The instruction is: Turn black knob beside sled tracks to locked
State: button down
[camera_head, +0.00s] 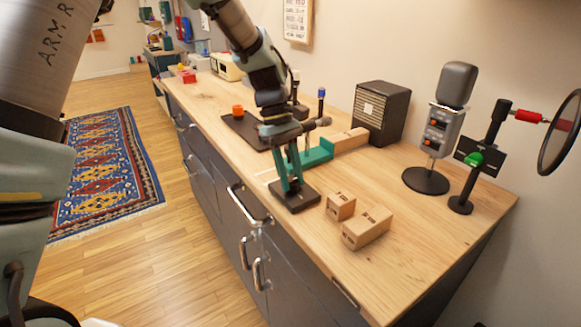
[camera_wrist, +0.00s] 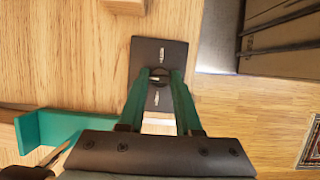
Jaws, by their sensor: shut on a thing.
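A black knob (camera_wrist: 159,76) stands on a dark rectangular plate (camera_wrist: 158,48) near the bench's front edge. The plate also shows in the head view (camera_head: 295,203). Pale marks lie on the plate on both sides of the knob. My gripper (camera_head: 291,189) points down over the plate, its green fingers shut on the knob from both sides. It also shows in the wrist view (camera_wrist: 159,75). The fingers hide much of the knob, and I cannot tell which way it is turned. A green piece (camera_head: 317,156) with a wooden block (camera_head: 350,139) lies just behind my gripper.
A microphone (camera_head: 452,100) on a stand and a dark speaker box (camera_head: 382,113) stand farther back. A dark mat (camera_head: 240,128) with an orange piece (camera_head: 238,111) lies to the left. The bench's right front is clear.

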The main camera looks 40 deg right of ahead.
jog(key=m+y+p, duration=0.1)
jog(key=m, duration=0.1)
jog(key=m+p, duration=0.1)
jog(key=m, duration=0.1)
jog(key=shift+d+r+m+y, duration=0.1)
jog(key=shift+d+m+y, duration=0.05)
jog(key=shift+m+y, duration=0.2)
jog(key=m, duration=0.2)
jog(key=m+t+y+p, duration=0.1)
jog(key=m, duration=0.1)
jog(key=shift+s+d+m+t, duration=0.1)
jog(key=shift+m+t, duration=0.15)
jog(key=shift+t, duration=0.05)
jog(key=m, duration=0.2)
jog(key=m+t+y, duration=0.1)
jog(key=m, duration=0.1)
jog(key=shift+s+m+t+y, duration=0.1)
jog(key=shift+m+t+y, duration=0.15)
jog(key=shift+m+t, duration=0.05)
jog(key=shift+s+d+m+t, duration=0.1)
jog(key=shift+m+t, duration=0.7)
jog(key=shift+m, duration=1.4)
jog(key=c, duration=0.6)
grip_release()
jog(key=b+v, duration=0.2)
jog(key=v, duration=0.8)
jog(key=shift+d+r, duration=0.2)
jog(key=shift+r, duration=0.05)
